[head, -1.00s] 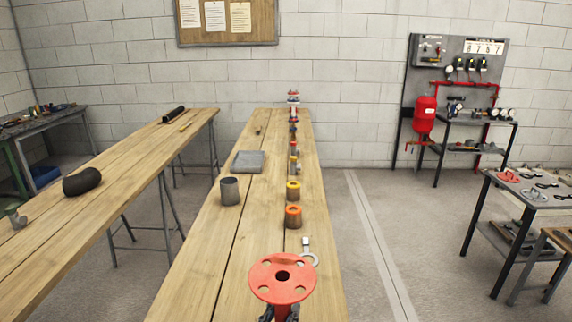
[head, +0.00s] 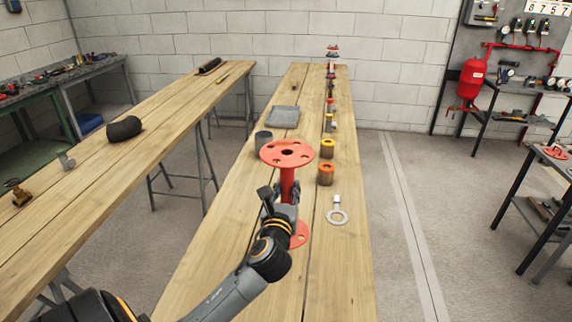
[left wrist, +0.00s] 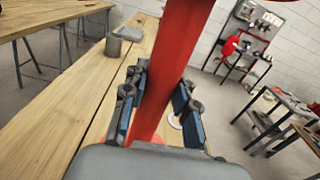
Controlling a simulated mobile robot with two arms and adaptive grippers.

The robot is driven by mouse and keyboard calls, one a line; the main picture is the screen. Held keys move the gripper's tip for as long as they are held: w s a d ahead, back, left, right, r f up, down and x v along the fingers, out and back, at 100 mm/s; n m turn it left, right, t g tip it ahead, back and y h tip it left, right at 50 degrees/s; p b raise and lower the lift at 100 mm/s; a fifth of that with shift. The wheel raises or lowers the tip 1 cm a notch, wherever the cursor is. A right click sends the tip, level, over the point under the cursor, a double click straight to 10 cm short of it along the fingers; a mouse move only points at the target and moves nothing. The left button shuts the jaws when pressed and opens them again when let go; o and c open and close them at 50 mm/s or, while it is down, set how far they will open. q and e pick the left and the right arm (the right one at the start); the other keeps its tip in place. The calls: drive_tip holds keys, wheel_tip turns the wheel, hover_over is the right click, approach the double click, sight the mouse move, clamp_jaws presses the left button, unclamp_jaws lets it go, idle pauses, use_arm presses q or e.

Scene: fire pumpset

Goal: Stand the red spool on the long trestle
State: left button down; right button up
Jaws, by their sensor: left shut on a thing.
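The red spool (head: 287,185) has a round drilled flange at its top and another at its foot. It is upright over the long wooden trestle (head: 215,240) in the middle of the head view. My left gripper (head: 282,205) is shut around its pipe, between the two flanges. The left wrist view shows the red pipe (left wrist: 170,70) between the two finger pads. The lower flange is partly hidden by my gripper and arm, and I cannot tell whether it touches the wood. My right gripper is not in view.
Another trestle table (head: 120,165) is at left. The near planks are bare.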

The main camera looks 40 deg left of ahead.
use_arm(q)
drive_tip(key=s+d+f+b, duration=0.1)
drive_tip(key=d+f+b, duration=0.1)
drive_tip(key=d+f, duration=0.8)
drive_tip(key=shift+s+d+f, duration=0.25)
drive_tip(key=shift+s+f, duration=0.05)
drive_tip(key=shift+f, duration=0.15)
drive_tip(key=c, duration=1.4)
unclamp_jaws()
drive_tip(key=shift+f, duration=0.3)
drive_tip(key=o, duration=0.4)
drive_tip(key=shift+s+r, duration=0.1)
drive_tip(key=shift+s, duration=0.05)
drive_tip(key=shift+c, duration=0.2)
drive_tip(key=b+v, duration=0.2)
drive_tip(key=v, duration=1)
